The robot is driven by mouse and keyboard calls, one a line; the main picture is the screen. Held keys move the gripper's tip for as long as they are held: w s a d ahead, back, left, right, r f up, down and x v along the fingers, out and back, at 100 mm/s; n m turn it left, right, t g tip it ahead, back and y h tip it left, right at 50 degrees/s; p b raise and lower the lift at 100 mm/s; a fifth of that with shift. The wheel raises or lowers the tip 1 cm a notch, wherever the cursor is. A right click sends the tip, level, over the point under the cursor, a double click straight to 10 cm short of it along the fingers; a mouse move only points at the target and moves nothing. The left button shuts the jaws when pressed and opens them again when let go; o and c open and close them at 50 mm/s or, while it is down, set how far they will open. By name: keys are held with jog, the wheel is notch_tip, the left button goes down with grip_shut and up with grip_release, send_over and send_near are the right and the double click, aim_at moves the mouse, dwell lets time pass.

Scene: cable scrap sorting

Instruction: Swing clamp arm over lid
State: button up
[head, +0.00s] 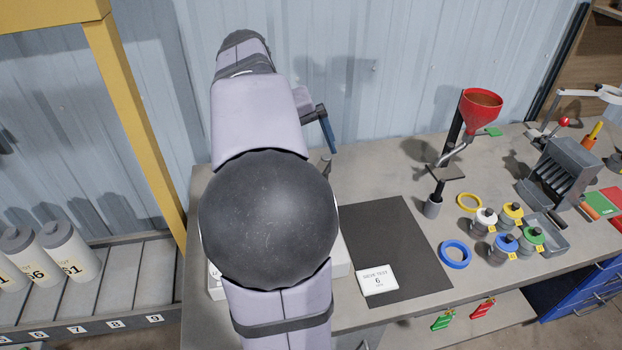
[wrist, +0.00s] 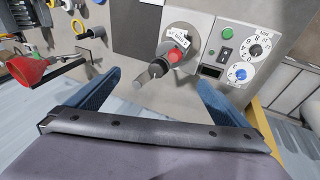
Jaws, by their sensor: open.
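In the wrist view, a round grey lidded vessel (wrist: 186,32) with a labelled top stands on a light machine base. A red knob (wrist: 174,56) and a grey post-like clamp part (wrist: 153,72) sit at its near side. I cannot tell the clamp arm's exact angle over the lid. My gripper (wrist: 160,82) is open and empty, its two blue fingers on either side of the clamp part and apart from it. In the head view, one blue finger of my gripper (head: 327,133) shows behind my arm, which hides most of the machine (head: 341,258).
A control panel (wrist: 240,52) with a green button and dials is right of the vessel. In the head view, a dark mat (head: 400,240) holds a "SIEVE TEST 6" card (head: 378,280). A red funnel (head: 480,108), coloured rings and several capped jars stand to the right.

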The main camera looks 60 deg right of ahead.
jog(key=p+v, duration=0.7)
jog(key=v, duration=0.2)
jog(key=shift+r, duration=0.4)
jog(key=shift+w+a, duration=0.1)
jog(key=w+a+f+n+t+y, duration=0.15)
jog(key=a+f, duration=0.25)
jog(key=f, duration=0.4)
jog(key=w+a+f+n+t+y, duration=0.1)
jog(key=w+a+f, duration=0.25)
jog(key=f, duration=0.45)
jog(key=s+a+f+n+g+y+b, duration=0.1)
jog(key=s+a+f+n+b, duration=0.1)
jog(key=a+f, duration=0.35)
jog(key=s+a+f+n+b, duration=0.2)
jog(key=a+f, duration=0.1)
jog(key=a, duration=0.6)
jog(key=s+a+f+n+g+y+b, duration=0.1)
jog(key=s+a+f+n+b, duration=0.1)
jog(key=a+f, duration=0.45)
notch_tip(320, 180, down, 13)
jog(key=a+b, duration=0.1)
jog(key=b, duration=1.3)
jog(key=shift+b, duration=0.3)
